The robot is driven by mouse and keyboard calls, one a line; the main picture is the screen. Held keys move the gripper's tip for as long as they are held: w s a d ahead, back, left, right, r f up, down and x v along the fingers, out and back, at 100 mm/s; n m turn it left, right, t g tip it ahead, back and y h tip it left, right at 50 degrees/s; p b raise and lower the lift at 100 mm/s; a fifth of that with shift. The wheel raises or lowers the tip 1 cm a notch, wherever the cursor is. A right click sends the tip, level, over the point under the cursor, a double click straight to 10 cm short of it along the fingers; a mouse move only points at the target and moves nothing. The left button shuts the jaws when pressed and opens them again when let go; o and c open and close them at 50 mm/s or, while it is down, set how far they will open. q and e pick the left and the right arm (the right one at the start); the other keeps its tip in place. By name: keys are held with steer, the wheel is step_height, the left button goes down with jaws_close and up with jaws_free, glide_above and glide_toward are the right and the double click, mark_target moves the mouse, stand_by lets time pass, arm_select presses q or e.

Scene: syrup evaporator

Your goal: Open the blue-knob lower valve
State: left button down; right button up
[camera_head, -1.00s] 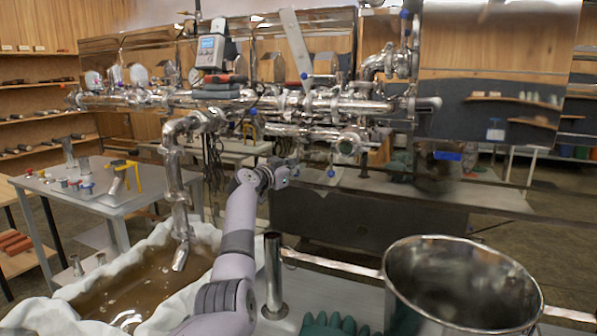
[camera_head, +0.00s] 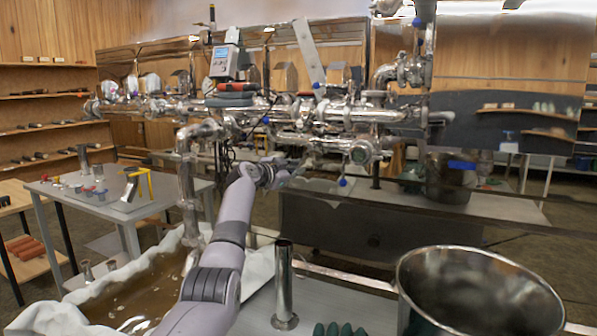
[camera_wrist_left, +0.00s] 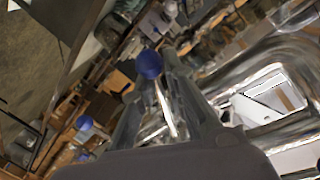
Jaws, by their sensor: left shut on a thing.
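My left gripper (camera_head: 288,172) is in the middle of the head view, in front of and below the shiny pipework (camera_head: 345,112). In the left wrist view, a blue knob (camera_wrist_left: 149,64) on a thin metal lever (camera_wrist_left: 166,108) shows between the fingers, and the gripper (camera_wrist_left: 160,105) is shut on this lever. In the head view the gripper hides where it grips. Another blue knob (camera_head: 343,182) hangs below the round fitting (camera_head: 360,153), to the right of the gripper. A second free blue knob shows in the left wrist view (camera_wrist_left: 84,123). My right gripper is not in view.
A large steel pot (camera_head: 478,290) stands at the front right, near an upright metal tube (camera_head: 284,285). A cloth-lined basin of brown liquid (camera_head: 150,290) is at the front left. A grey table (camera_head: 105,205) with small parts stands behind it.

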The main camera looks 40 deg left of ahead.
arm_select(q)
steer(key=shift+s+a+r, duration=0.1)
steer(key=shift+a+r, duration=0.1)
steer(key=shift+a, duration=0.05)
steer(key=c, duration=1.8)
jaws_free()
steer(key=shift+a, duration=0.1)
steer(key=o, duration=0.4)
steer(key=shift+f, duration=0.15)
steer(key=s, duration=0.4)
steer(key=s+d+r, duration=0.1)
steer(key=s, duration=0.3)
steer(key=s+d, duration=0.1)
steer(key=s, duration=0.2)
steer(key=shift+s+r, duration=0.2)
steer(key=shift+s, duration=0.2)
steer(key=shift+c, duration=0.4)
